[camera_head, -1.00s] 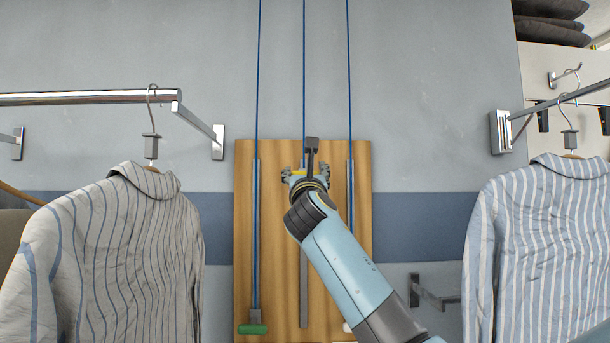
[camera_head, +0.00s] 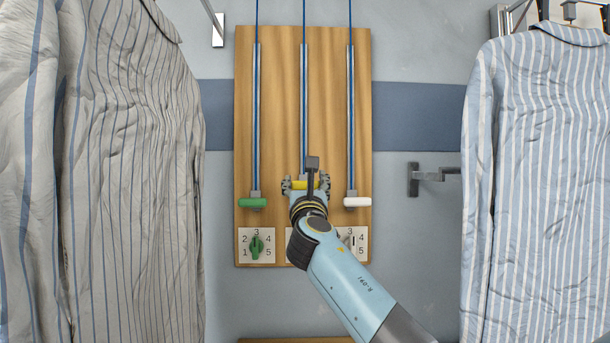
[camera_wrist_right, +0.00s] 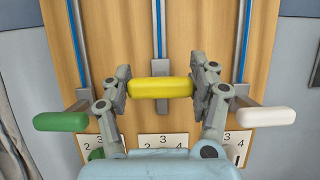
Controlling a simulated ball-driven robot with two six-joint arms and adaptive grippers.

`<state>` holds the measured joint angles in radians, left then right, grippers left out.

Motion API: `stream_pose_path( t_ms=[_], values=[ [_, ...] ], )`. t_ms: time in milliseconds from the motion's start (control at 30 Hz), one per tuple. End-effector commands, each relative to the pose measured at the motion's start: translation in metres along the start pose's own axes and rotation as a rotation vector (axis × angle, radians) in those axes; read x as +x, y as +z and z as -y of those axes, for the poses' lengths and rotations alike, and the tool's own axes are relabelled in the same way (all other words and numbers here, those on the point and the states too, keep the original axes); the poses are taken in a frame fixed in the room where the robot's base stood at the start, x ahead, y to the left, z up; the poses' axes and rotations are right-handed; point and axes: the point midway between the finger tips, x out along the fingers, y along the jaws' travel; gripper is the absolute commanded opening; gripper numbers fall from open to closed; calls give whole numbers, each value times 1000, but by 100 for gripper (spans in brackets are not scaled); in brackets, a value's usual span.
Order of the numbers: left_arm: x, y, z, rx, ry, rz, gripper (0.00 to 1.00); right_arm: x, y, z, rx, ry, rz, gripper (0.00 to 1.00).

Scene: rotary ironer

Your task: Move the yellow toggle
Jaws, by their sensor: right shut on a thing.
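The yellow toggle (camera_wrist_right: 162,88) is a rounded bar at the lower end of the middle rail (camera_head: 304,110) on the wooden board (camera_head: 328,75). In the head view the yellow toggle (camera_head: 304,184) is partly hidden by my right gripper (camera_head: 306,186). In the right wrist view the fingers of my right gripper (camera_wrist_right: 162,88) press on both ends of the yellow bar. It sits roughly level with the green toggle (camera_head: 252,202) and the white toggle (camera_head: 357,201), slightly higher in the picture. My left gripper is not in view.
Numbered dial plates sit below the toggles; the left one (camera_head: 257,246) has a green knob. The middle plate is mostly hidden by my arm. Striped shirts hang at left (camera_head: 130,180) and right (camera_head: 535,180). A metal bracket (camera_head: 430,174) juts from the wall right of the board.

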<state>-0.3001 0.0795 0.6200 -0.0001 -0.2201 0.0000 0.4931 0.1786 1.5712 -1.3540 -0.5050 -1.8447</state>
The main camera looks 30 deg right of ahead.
Motion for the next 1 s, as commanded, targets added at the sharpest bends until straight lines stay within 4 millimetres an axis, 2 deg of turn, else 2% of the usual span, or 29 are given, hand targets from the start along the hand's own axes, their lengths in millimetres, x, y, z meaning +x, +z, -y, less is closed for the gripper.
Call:
stream_pose_path(
  t_ms=[33, 200, 733, 767, 933, 1000],
  values=[
    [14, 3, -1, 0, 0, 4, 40, -8, -20, 0, -3, 1, -10, 3],
    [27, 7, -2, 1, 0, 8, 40, -15, -36, 0, -2, 0, -7, 3],
    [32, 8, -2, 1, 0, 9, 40, -18, -44, 0, -1, 1, -9, 3],
    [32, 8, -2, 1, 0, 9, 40, -18, -44, 0, -1, 1, -9, 63],
    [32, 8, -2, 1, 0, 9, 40, -17, -41, 0, 0, 1, -5, 85],
    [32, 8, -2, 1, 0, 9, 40, -17, -41, 0, 0, 1, -3, 85]
  ],
)
